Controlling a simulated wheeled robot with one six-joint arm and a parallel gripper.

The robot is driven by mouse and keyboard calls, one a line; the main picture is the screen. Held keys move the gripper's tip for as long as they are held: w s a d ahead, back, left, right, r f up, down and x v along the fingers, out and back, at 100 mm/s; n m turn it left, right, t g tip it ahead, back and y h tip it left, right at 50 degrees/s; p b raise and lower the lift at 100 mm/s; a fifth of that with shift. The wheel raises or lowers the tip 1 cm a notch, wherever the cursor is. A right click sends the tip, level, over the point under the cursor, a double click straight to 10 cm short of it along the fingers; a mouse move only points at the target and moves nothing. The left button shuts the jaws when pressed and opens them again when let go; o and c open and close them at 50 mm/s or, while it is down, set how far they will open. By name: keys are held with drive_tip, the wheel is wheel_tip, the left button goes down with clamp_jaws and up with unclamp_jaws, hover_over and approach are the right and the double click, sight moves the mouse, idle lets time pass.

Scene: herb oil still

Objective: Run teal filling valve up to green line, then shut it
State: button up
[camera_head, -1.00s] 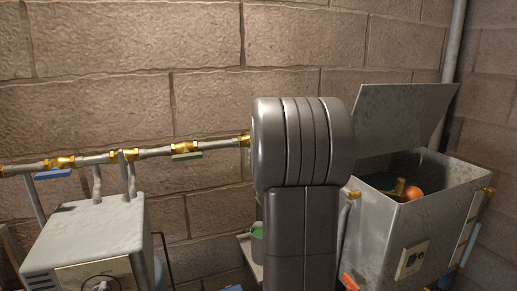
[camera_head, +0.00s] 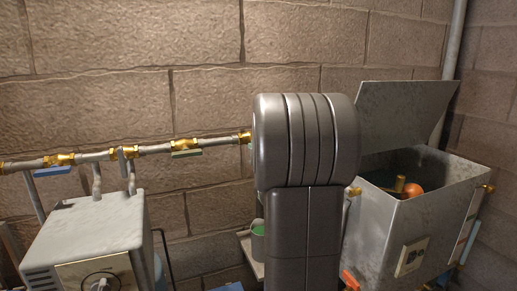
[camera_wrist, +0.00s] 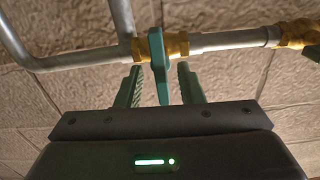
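The teal valve handle (camera_wrist: 158,62) hangs from a brass valve body (camera_wrist: 177,45) on the pipe in the wrist view. My gripper (camera_wrist: 158,85) is open, with one finger on each side of the handle and a visible gap on both sides. In the head view my arm hides the gripper and this valve. The metal tank (camera_head: 400,235) stands at the right with its lid raised and an orange float (camera_head: 414,191) inside. A pale sight tube (camera_head: 468,238) runs down its right side. I cannot make out a green line or a level there.
Other valves with a green handle (camera_head: 187,154) and a blue handle (camera_head: 53,172) sit on the wall pipe (camera_head: 152,150). A grey box unit (camera_head: 90,235) stands at left. A green-topped container (camera_head: 258,230) and an orange handle (camera_head: 350,280) are low beside my arm.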

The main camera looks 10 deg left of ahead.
drive_tip(key=b+v, duration=0.2)
drive_tip(key=v, duration=1)
drive_tip(key=shift+s+d, duration=0.2)
drive_tip(key=shift+s, duration=0.1)
